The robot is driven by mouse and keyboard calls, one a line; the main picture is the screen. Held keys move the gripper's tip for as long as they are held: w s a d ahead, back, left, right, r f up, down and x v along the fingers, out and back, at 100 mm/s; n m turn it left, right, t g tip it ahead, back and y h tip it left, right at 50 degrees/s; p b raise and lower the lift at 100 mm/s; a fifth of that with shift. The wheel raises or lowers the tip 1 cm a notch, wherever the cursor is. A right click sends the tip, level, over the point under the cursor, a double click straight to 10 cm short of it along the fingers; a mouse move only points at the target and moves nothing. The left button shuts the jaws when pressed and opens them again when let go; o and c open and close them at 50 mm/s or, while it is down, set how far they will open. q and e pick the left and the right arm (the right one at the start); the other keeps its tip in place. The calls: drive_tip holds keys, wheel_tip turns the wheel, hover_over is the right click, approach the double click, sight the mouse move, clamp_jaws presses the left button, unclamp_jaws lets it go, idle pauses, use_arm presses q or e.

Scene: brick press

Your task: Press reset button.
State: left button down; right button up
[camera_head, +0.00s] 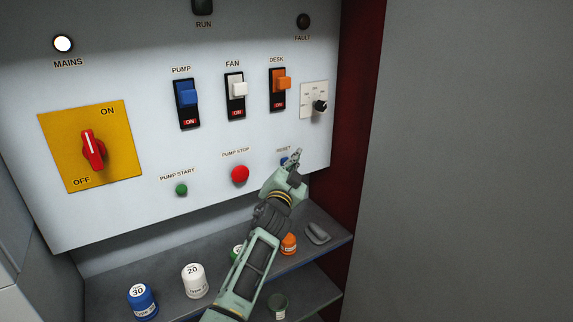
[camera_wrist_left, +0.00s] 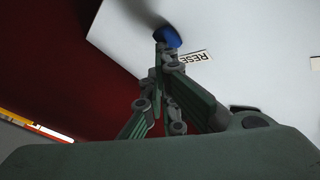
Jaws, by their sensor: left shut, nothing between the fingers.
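The blue reset button (camera_head: 283,161) sits under the RESET label at the lower right of the white panel (camera_head: 120,215), mostly hidden behind my gripper in the head view. In the left wrist view the blue button (camera_wrist_left: 167,37) shows just beyond the fingertips, beside its RESET label (camera_wrist_left: 196,56). My left gripper (camera_head: 296,157) is shut and empty, with its fingertips at the button. In the left wrist view the closed fingertips (camera_wrist_left: 163,50) overlap the button's lower edge; I cannot tell whether they touch it. My right gripper is not in view.
A red pump stop button (camera_head: 240,174) and a green pump start button (camera_head: 181,190) are to the left. Switches and a small knob (camera_head: 320,106) are above. A shelf (camera_head: 235,290) below holds a blue container (camera_head: 142,301), a white one (camera_head: 194,280) and others.

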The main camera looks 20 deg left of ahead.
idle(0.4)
use_arm(q)
drive_tip(key=shift+s+d, duration=0.6)
drive_tip(key=shift+d, duration=0.05)
drive_tip(key=shift+f, duration=0.1)
drive_tip(key=s+d, duration=0.1)
drive_tip(key=d, duration=0.1)
drive_tip(key=s+d, duration=0.2)
idle(0.9)
